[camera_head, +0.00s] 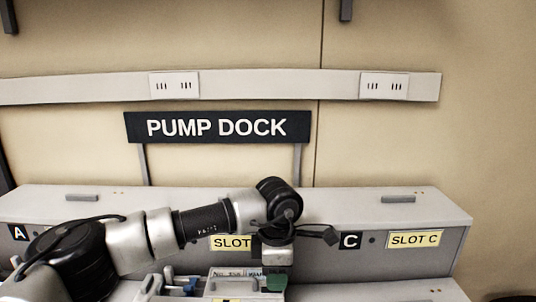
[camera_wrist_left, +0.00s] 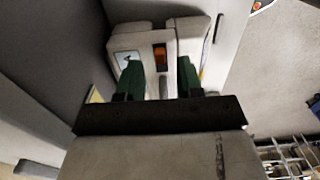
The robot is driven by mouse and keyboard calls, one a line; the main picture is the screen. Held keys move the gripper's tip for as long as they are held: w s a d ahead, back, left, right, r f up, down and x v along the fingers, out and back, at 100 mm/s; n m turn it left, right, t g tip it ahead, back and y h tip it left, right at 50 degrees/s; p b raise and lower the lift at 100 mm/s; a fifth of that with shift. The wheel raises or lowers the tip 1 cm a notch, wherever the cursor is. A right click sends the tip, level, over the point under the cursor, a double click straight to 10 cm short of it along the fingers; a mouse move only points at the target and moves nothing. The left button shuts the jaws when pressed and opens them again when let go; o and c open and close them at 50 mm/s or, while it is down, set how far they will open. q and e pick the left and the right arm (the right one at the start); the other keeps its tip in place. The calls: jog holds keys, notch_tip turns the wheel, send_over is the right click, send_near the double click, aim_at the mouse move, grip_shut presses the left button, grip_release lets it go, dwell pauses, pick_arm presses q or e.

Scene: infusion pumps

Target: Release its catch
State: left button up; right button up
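A pale grey pump (camera_head: 234,285) sits at the dock's middle slot, low in the head view and partly hidden by my left arm. In the left wrist view the pump (camera_wrist_left: 190,40) fills the area ahead of the fingers. An orange catch (camera_wrist_left: 159,56) shows on its face. My left gripper (camera_wrist_left: 160,78) has its two green fingers apart, one on each side below the catch. I cannot tell whether they touch the pump. In the head view the left gripper (camera_head: 274,281) points down over the pump's right side. My right gripper is not in view.
The grey dock (camera_head: 340,205) runs along the wall under a PUMP DOCK sign (camera_head: 216,127). A SLOT C label (camera_head: 415,239) is at right; my arm partly covers the middle label. Blue and grey parts (camera_head: 180,282) stand left of the pump. Slot C's front looks clear.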

pick_arm(q)
notch_tip(320, 180, up, 6)
jog(key=shift+f+p, duration=0.15)
jog(key=shift+p, duration=0.95)
jog(key=shift+f, duration=0.1)
